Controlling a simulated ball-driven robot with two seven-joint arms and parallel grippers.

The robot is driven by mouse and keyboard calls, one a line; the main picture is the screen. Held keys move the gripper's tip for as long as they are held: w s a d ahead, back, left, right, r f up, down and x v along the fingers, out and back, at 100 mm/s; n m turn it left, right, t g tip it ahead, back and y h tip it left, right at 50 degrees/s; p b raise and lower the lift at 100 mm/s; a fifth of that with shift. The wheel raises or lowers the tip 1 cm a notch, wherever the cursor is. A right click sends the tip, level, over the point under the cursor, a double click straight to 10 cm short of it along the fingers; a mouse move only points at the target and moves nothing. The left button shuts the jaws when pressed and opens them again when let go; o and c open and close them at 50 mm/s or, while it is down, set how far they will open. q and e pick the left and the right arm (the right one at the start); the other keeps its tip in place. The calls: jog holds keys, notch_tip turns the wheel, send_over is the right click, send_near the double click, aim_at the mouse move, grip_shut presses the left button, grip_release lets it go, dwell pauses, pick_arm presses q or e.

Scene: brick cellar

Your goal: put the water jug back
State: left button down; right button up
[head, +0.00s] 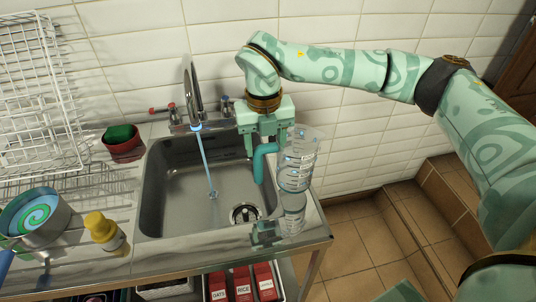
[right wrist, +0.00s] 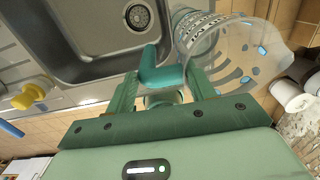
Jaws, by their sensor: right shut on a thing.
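The water jug (head: 299,160) is clear with pale markings and a teal handle (head: 261,163). It is upright at the right edge of the sink, above the steel rim, where its reflection shows. I cannot tell whether its base touches the steel. My right gripper (head: 264,150) comes down from above and is shut on the handle, left of the jug's body. In the right wrist view the handle (right wrist: 165,73) lies between the fingers (right wrist: 163,95), and the jug's clear body (right wrist: 232,50) is at upper right. My left gripper is not in view.
The sink basin (head: 165,205) lies left of the jug. A thin pale blue line, perhaps water, runs from the tap (head: 194,95) into it. Tiled floor (head: 350,235) lies right.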

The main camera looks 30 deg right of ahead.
jog(key=f, duration=0.4)
jog(key=shift+d+b, duration=0.35)
jog(key=shift+b, duration=0.05)
jog(key=o, duration=1.4)
jog(key=shift+c, duration=0.2)
notch_tip(320, 180, up, 12)
jog(key=shift+a+r+p, duration=0.1)
jog(key=shift+p, duration=0.95)
